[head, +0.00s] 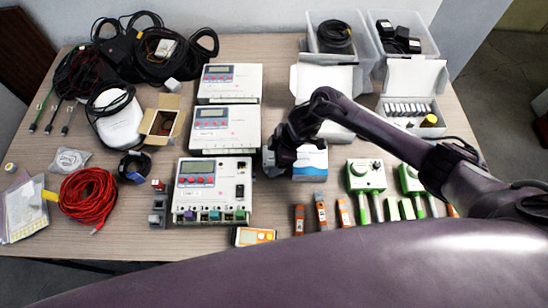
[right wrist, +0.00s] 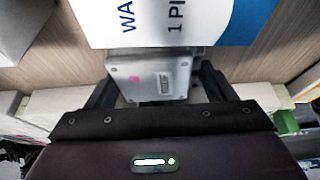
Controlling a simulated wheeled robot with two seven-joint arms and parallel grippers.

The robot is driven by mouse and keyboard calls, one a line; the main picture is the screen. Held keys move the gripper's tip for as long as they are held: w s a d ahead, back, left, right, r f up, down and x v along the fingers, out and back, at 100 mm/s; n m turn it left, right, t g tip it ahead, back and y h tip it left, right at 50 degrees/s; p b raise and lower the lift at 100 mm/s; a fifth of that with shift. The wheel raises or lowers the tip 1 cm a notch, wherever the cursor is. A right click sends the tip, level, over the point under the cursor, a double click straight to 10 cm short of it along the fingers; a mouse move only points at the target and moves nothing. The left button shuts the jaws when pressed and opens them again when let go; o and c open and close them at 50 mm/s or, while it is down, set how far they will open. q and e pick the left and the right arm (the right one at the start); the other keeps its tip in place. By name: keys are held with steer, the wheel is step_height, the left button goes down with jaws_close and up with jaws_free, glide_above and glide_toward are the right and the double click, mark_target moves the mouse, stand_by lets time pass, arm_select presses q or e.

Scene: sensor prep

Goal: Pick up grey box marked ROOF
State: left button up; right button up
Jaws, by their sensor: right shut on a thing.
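A small grey box (right wrist: 148,78) with corner screws, a pink dot and a small dark label sits between the fingers of my right gripper in the right wrist view. I cannot read the word ROOF on it. My right gripper (head: 277,160) is shut on this box. In the head view the gripper is over the table, between the white controllers and a blue and white box (head: 311,162), and mostly hides what it holds. I cannot tell whether the grey box touches the table. My left gripper is not in view.
White controllers (head: 225,132) with displays stand left of the gripper. Orange-tipped tools (head: 321,212) and green devices (head: 366,175) lie to the right and front. Clear bins (head: 372,60) stand at the back right. Red cable (head: 88,195) and black cables crowd the left.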

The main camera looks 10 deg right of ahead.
steer(key=shift+c, duration=0.8)
